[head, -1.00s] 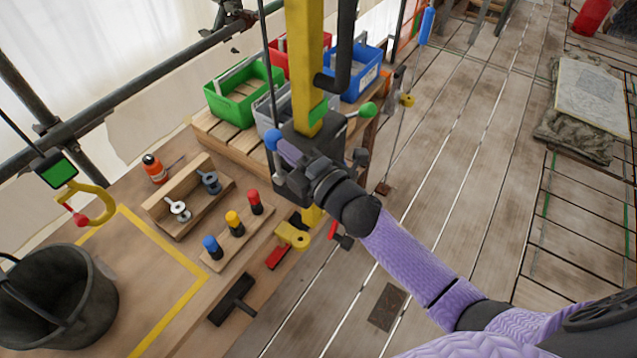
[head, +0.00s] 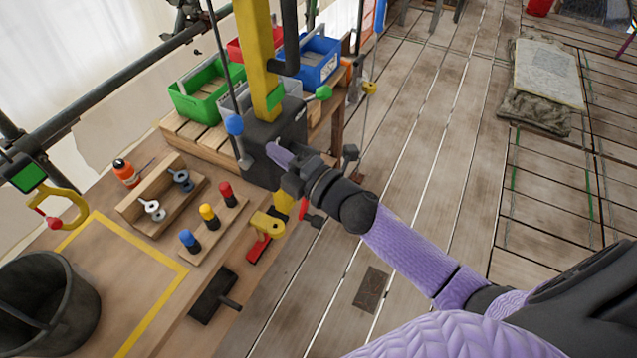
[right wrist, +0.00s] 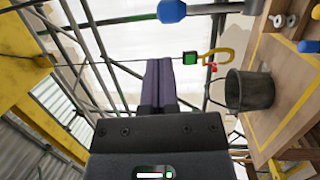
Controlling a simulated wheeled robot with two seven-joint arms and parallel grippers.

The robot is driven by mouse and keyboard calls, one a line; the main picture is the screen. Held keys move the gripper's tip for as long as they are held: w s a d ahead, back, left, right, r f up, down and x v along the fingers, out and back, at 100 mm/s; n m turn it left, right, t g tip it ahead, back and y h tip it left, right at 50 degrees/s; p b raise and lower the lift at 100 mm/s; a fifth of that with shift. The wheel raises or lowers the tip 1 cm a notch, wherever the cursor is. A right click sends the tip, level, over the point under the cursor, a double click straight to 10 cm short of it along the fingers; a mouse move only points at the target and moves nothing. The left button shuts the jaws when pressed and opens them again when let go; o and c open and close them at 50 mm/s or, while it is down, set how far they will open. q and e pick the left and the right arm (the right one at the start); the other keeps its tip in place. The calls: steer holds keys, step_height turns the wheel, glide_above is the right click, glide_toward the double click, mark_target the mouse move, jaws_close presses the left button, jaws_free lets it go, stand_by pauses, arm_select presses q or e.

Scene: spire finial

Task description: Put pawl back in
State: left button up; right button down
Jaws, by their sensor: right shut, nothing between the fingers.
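The hoist's dark block (head: 262,160) sits on the yellow mast (head: 256,45). A lever with a blue knob (head: 235,125) stands at the block's left side, and a lever with a green knob (head: 323,93) sticks out to the right. I cannot tell which part is the pawl. My right gripper (head: 279,153) is shut and empty in front of the block, to the right of the blue knob and apart from it. In the right wrist view its purple fingers (right wrist: 158,85) are together, and the blue knob (right wrist: 171,11) is above them. My left gripper is out of view.
The workbench (head: 110,245) holds a black bucket (head: 40,305), a wooden holder (head: 150,195) and red, yellow and blue-topped pegs (head: 208,216). Green (head: 200,100) and blue (head: 320,62) bins stand behind. The plank floor (head: 440,130) to the right is mostly clear.

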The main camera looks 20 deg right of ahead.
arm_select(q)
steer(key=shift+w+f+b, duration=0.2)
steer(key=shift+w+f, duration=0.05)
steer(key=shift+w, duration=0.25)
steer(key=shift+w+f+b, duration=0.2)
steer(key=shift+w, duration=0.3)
arm_select(e)
steer(key=v, duration=0.6)
steer(key=shift+w+d, duration=0.15)
steer(key=shift+d, duration=0.15)
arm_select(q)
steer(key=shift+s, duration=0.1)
